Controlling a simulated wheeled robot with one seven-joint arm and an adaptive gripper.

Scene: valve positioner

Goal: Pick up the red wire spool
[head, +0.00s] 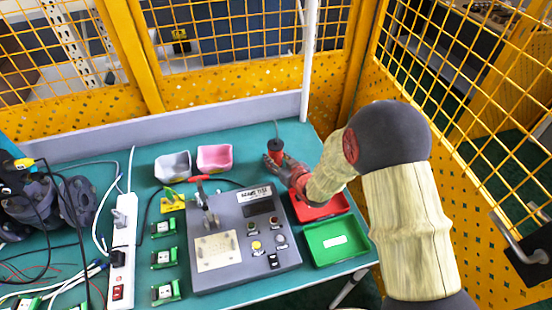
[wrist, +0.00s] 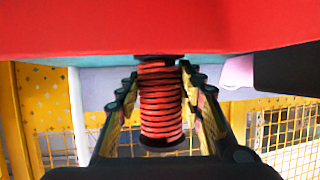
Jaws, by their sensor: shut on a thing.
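The red wire spool (head: 275,147) is at the tip of my gripper (head: 273,160), near the back right of the teal table. In the wrist view the spool (wrist: 161,103) shows coiled red wire between dark end flanges, sitting between the two fingers of my gripper (wrist: 160,110). The gripper is shut on it. In the head view the spool looks upright, with a thin wire end sticking up from it. I cannot tell whether its base touches the table.
A grey control box (head: 243,236) with a lever stands at the middle. A red tray (head: 320,211) and a green tray (head: 337,241) lie right of it, under my arm. Grey (head: 173,166) and pink (head: 214,158) bins stand at the back. Yellow mesh fencing (head: 235,75) closes the back and right.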

